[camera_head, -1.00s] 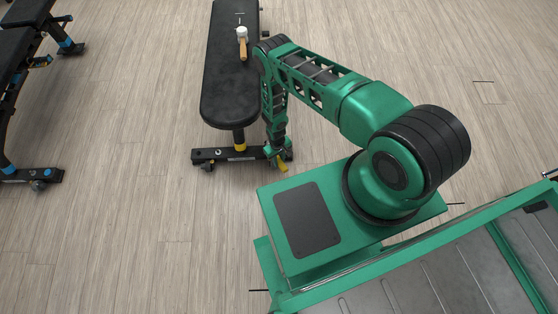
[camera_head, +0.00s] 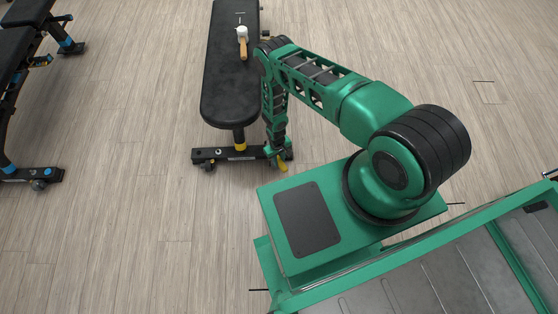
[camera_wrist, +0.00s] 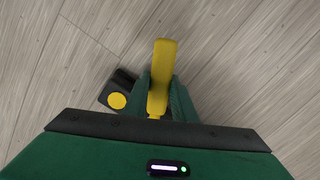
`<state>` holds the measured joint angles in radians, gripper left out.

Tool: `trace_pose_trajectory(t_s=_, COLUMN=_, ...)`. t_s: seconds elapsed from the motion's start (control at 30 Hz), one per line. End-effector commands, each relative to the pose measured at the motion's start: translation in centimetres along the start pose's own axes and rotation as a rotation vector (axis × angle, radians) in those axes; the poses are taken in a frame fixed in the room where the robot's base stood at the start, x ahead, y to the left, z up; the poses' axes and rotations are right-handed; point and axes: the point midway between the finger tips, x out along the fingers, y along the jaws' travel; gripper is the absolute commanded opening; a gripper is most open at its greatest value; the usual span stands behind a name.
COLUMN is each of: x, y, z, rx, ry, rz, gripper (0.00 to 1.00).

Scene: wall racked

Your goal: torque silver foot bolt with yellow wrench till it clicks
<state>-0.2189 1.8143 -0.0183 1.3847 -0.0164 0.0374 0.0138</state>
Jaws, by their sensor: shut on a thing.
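The yellow wrench (camera_head: 283,165) is in my gripper (camera_head: 278,154), at the right end of the black bench's foot bar (camera_head: 240,154). In the wrist view the wrench's yellow handle (camera_wrist: 161,70) stands up from between the fingers of my gripper (camera_wrist: 160,108), which are shut on it. The wrench's working end is hidden by the gripper. I cannot make out the silver bolt under it. A small pale round spot (camera_head: 219,152) shows towards the left of the foot bar; I cannot tell whether it is a bolt.
The black bench pad (camera_head: 230,85) rises beside my arm. A mallet (camera_head: 243,44) with a white head and wooden handle lies on it. A black foot end with a yellow disc (camera_wrist: 117,100) sits beside my gripper. Another bench (camera_head: 30,177) stands left; wooden floor between is clear.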

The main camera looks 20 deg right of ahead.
Motion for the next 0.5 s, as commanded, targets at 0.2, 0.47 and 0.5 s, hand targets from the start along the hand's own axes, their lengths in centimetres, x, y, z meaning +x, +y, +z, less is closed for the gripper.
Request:
trace_pose_trajectory(t_s=0.2, x=0.6, y=0.0, z=0.0, rx=0.000, ry=0.000, rz=0.000, gripper=0.00)
trace_pose_trajectory(t_s=0.47, x=1.2, y=0.0, z=-0.1, rx=0.000, ry=0.000, rz=0.000, gripper=0.00)
trace_pose_trajectory(t_s=0.5, x=1.3, y=0.0, z=-0.1, rx=0.000, ry=0.000, rz=0.000, gripper=0.00)
